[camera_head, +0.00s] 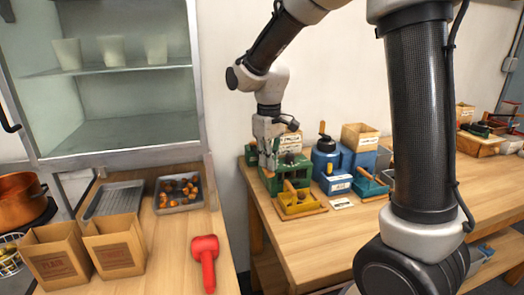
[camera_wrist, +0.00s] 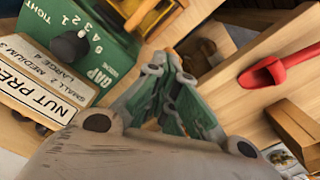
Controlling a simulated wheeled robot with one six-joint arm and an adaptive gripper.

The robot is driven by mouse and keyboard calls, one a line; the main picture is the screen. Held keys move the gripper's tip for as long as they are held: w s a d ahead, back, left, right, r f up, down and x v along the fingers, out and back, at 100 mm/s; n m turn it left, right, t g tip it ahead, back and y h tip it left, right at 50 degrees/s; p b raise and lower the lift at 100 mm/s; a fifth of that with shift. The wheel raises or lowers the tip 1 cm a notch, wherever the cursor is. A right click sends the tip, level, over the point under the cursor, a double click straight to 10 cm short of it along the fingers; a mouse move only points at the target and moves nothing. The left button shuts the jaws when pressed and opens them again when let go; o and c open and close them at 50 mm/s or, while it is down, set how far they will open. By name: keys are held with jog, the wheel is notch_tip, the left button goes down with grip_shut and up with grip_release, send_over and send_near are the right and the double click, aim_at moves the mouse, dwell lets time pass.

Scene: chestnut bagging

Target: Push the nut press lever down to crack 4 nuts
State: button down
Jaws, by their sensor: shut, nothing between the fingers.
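The green nut press (camera_head: 286,178) stands at the near left corner of the right table. My gripper (camera_head: 269,164) points down at its left side, fingers shut with nothing between them. In the wrist view the closed fingertips (camera_wrist: 172,75) are beside the green press body (camera_wrist: 98,48), which carries a black knob, gap numbers and a white NUT PRESS label (camera_wrist: 38,82). I cannot tell whether the fingers touch the press or its lever. A wooden handle shows at the press's front, above a yellow tray (camera_head: 300,206). No nuts can be made out there.
Blue machines (camera_head: 328,160) and a cardboard box (camera_head: 360,136) stand right of the press. On the left table are a red scoop (camera_head: 205,262), two paper bags (camera_head: 55,260), an empty metal tray (camera_head: 114,199) and a tray of chestnuts (camera_head: 166,207). A gap separates the tables.

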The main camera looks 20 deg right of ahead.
jog(key=r, duration=0.6)
jog(key=shift+w+r, duration=0.2)
jog(key=shift+w, duration=0.05)
jog(key=shift+f, duration=0.1)
jog(key=shift+f, duration=1.1)
jog(key=shift+f, duration=1)
jog(key=shift+s+f, duration=0.25)
jog(key=shift+f, duration=0.85)
